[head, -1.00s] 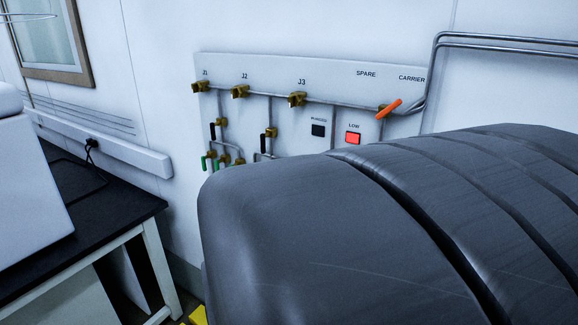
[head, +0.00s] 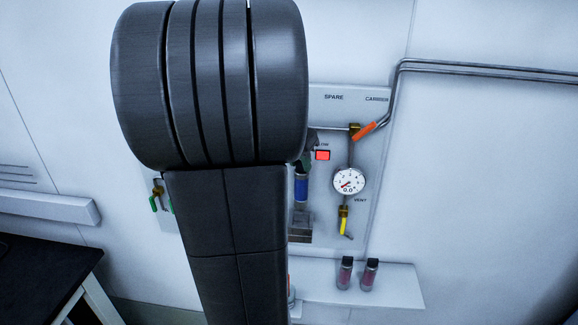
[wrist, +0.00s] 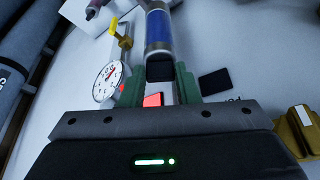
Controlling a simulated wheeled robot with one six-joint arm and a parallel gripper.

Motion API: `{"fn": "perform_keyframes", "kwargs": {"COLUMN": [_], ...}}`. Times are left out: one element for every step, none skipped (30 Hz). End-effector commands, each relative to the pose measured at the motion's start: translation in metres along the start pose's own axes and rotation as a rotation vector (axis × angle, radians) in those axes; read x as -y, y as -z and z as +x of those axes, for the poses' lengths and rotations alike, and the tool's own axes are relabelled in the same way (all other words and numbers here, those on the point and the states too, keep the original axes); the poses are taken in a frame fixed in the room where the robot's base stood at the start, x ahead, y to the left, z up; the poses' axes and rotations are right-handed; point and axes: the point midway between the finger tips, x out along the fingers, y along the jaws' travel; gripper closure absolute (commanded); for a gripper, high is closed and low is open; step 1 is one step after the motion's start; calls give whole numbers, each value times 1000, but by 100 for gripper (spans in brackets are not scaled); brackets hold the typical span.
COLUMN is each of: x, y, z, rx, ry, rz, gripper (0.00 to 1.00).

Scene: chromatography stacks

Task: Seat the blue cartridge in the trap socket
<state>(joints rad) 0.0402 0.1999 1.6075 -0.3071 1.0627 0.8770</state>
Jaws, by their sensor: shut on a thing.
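The blue cartridge (head: 301,188) hangs upright in front of the wall panel, with a dark cap on top and a pale lower end. In the wrist view it (wrist: 158,30) points away from me. My gripper (wrist: 160,73) is shut on its black cap, with a green finger on each side. In the head view my gripper (head: 309,146) is partly hidden behind my arm. A grey metal block (head: 300,230), perhaps the trap socket, is below the cartridge. Whether the cartridge's lower end touches or enters it I cannot tell.
A round gauge (head: 348,181) and a yellow vent valve handle (head: 344,227) are close right of the cartridge. An orange handle (head: 364,130) is above. A red LOW light (head: 322,155) shows. Two capped vials (head: 345,273) stand on a white shelf (head: 400,285) below.

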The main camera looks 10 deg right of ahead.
Motion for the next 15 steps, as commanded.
{"fn": "perform_keyframes", "kwargs": {"x": [0, 0, 0, 0, 0, 0, 0, 0, 0, 0, 0, 0, 0, 0, 0], "y": [0, 0, -1, -2, -2, -4, -5, -6, -7, -8, -9, -10, -12, -12, -13], "z": [1, 2, 4, 6, 8, 10, 12, 14, 18, 20, 22, 26, 28, 30, 33], "rx": [0, 0, 0, 0, 0, 0, 1, 1, 1, 1, 1, 1, 1, 1, 1], "ry": [0, 0, 0, 0, -1, -1, -1, -1, -1, -2, -2, -2, -2, -1, -1], "rz": [1, 1, 0, 0, 0, 0, 0, 0, 0, 0, 0, 0, 0, 0, 0], "gripper": [100, 100, 100, 100, 100, 100, 100, 100, 100, 100, 100, 100, 100, 100, 100]}}
